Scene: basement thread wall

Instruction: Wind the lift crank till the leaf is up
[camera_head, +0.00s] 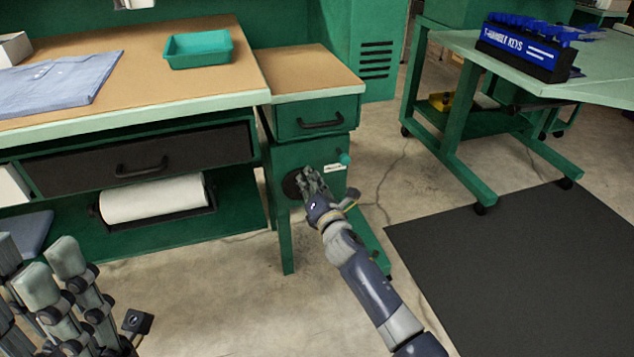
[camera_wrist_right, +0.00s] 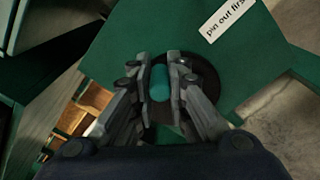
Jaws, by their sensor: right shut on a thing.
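The lift crank sits on the green panel (camera_head: 320,155) below the small drawer, and its dark round plate (camera_head: 290,186) shows beside my right gripper (camera_head: 312,178). In the right wrist view, my right gripper (camera_wrist_right: 161,85) is shut on the crank's teal handle (camera_wrist_right: 160,83), with the dark plate (camera_wrist_right: 207,82) behind. A label (camera_wrist_right: 226,17) there reads "pin out firs", the rest cut off. A teal knob (camera_head: 345,158) stands out from the panel by that label. My left gripper (camera_head: 50,275) is open and empty at lower left. I cannot make out which part is the leaf.
The workbench (camera_head: 200,100) holds a teal tray (camera_head: 198,49) and folded blue cloth (camera_head: 60,82). A paper roll (camera_head: 152,199) hangs below its drawer. A green table (camera_head: 600,85) with a key rack (camera_head: 528,45) stands at right. Dark mat (camera_head: 530,270) and bare floor lie in front.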

